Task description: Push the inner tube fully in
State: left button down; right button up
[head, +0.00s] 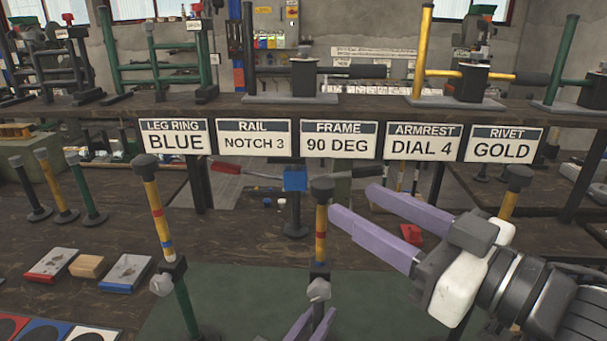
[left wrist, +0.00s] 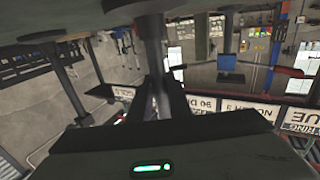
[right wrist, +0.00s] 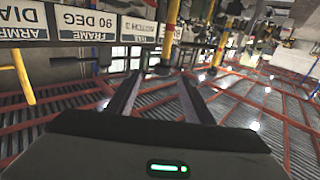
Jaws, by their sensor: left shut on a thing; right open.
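The middle leg has a yellow inner tube (head: 320,240) with a dark cap (head: 321,187), standing up from a dark collar with a grey knob (head: 319,290) on a green outer tube (head: 318,316). My left gripper (head: 312,322) is shut around the lower tube, below the collar; most of it is cut off by the frame edge. In the left wrist view its fingers (left wrist: 161,88) close on a dark upright tube (left wrist: 152,40). My right gripper (head: 354,202) is open and empty, just right of the inner tube's upper part. In the right wrist view a yellow tube (right wrist: 170,35) stands beyond its fingertips.
A similar yellow-topped leg (head: 157,215) stands at left; another (head: 508,203) is partly behind my right arm. A blue-headed fixture (head: 295,180) with side handles stands behind. Labels hang from the back shelf (head: 225,103). A green mat (head: 220,300) lies in front.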

aim_at(313, 181)
jog(key=shift+a+r, duration=0.25)
jog(key=shift+a, duration=0.05)
jog(key=x, duration=1.1)
jog(key=shift+w+a+f, duration=0.1)
jog(key=shift+w+a, duration=0.05)
